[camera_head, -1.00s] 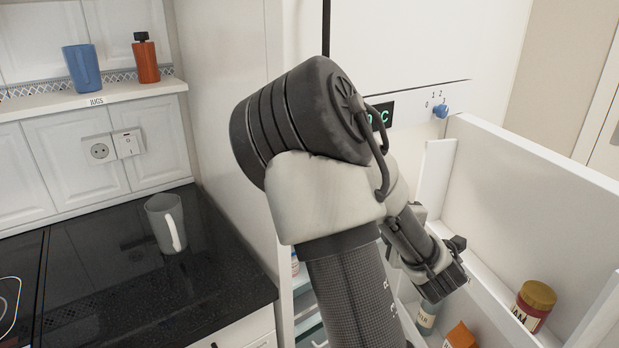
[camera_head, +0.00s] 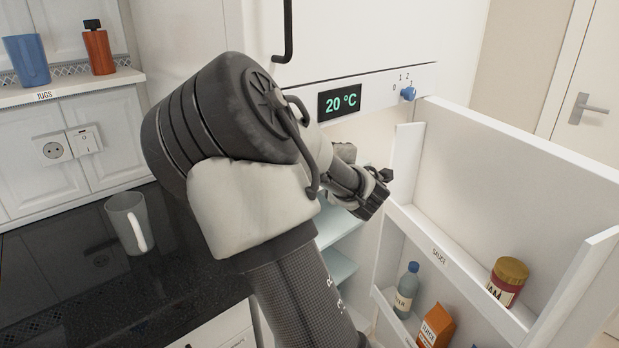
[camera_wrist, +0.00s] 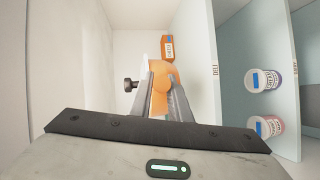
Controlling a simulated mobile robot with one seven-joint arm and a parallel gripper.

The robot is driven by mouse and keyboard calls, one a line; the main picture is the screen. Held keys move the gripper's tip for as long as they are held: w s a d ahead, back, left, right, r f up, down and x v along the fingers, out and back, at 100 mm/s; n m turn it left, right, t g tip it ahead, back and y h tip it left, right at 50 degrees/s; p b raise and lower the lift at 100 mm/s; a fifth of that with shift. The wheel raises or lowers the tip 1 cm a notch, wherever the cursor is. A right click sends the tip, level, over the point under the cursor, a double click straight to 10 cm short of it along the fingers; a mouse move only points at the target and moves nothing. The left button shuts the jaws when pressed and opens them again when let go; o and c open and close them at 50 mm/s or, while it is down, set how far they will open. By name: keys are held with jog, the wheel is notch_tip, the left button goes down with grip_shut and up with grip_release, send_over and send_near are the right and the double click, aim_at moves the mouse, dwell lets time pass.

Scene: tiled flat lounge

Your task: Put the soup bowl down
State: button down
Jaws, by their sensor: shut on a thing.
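In the head view my gripper (camera_head: 376,196) is at the fridge opening, beside the open door. The held thing cannot be made out there.
A grey mug (camera_head: 128,222) stands on the counter.

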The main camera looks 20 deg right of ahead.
jog(key=w, duration=0.1)
jog(key=w+a, duration=0.1)
jog(key=w, duration=0.1)
jog(key=w+a, duration=0.1)
jog(key=w, duration=0.1)
jog(key=shift+w, duration=0.15)
notch_tip(320, 180, down, 7)
jog(key=b, duration=0.3)
jog(key=c, duration=1.6)
grip_release()
jog(key=shift+f, duration=0.15)
jog(key=shift+c, duration=0.2)
